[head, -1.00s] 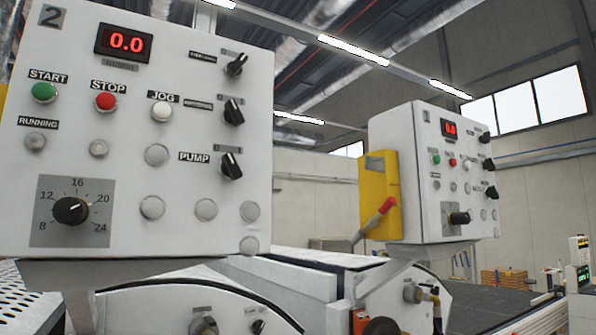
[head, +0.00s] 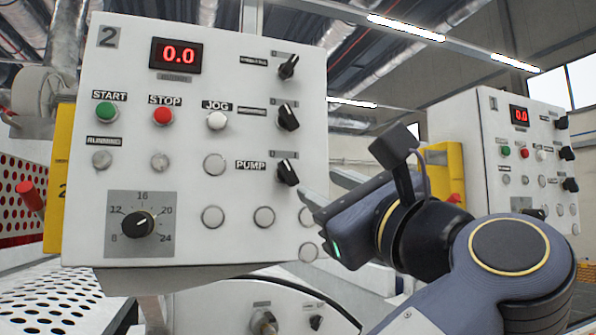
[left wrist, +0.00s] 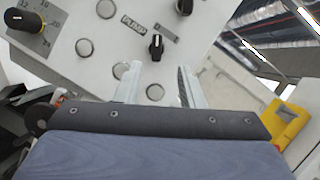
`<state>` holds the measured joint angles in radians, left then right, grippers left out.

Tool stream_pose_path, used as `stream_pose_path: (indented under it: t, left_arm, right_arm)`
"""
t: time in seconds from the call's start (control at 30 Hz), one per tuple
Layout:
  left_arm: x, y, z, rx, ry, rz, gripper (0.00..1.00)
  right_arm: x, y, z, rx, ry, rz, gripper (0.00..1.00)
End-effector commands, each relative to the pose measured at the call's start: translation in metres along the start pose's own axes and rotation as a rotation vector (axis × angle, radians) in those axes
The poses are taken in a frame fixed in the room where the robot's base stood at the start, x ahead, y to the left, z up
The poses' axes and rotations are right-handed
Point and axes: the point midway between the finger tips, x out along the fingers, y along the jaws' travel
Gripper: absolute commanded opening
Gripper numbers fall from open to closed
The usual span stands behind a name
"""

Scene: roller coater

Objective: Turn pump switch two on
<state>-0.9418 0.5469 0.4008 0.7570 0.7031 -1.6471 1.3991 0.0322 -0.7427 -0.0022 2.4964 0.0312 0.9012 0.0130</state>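The panel marked 2 (head: 240,90) fills the left half of the head view. Its black pump switch (head: 287,172) sits beside the PUMP label, its handle tilted up and to the left. My left gripper (head: 322,190) is just right of this switch, open and empty, its fingers apart. In the left wrist view the pump switch (left wrist: 156,46) is ahead of the gap between the two open fingers (left wrist: 158,80), and no contact shows. My right gripper is in neither view.
Two similar black switches (head: 288,117) sit above the pump switch, with blank round caps (head: 264,216) below. A second panel marked 1 (head: 500,185) stands at the right, with a yellow box (head: 437,160) beside it, partly behind my arm.

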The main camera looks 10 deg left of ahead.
Motion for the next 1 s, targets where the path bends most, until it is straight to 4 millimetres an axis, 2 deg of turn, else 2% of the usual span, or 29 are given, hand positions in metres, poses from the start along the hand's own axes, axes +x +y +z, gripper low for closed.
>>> stream_pose_path:
  t: [0.13,0.4,0.53,0.9,0.93,1.0]
  left_arm:
    - [0.01,0.002,-0.001,-0.02,0.018,0.025,0.35]
    - [0.054,0.003,0.0,-0.016,0.013,0.024,0.35]
    - [0.069,0.003,-0.001,-0.014,0.014,0.022,0.35]
    - [0.076,0.004,-0.003,-0.015,0.013,0.019,0.35]
    - [0.076,0.004,-0.003,-0.015,0.013,0.019,0.34]
    - [0.076,0.004,-0.003,-0.015,0.013,0.019,0.25]
  right_arm:
    - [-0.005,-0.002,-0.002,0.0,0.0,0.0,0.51]
    - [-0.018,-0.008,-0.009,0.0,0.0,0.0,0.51]
    - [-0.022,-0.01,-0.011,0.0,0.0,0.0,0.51]
    - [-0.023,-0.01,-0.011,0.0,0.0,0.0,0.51]
    - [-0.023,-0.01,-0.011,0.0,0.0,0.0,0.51]
    - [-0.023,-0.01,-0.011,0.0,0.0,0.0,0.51]
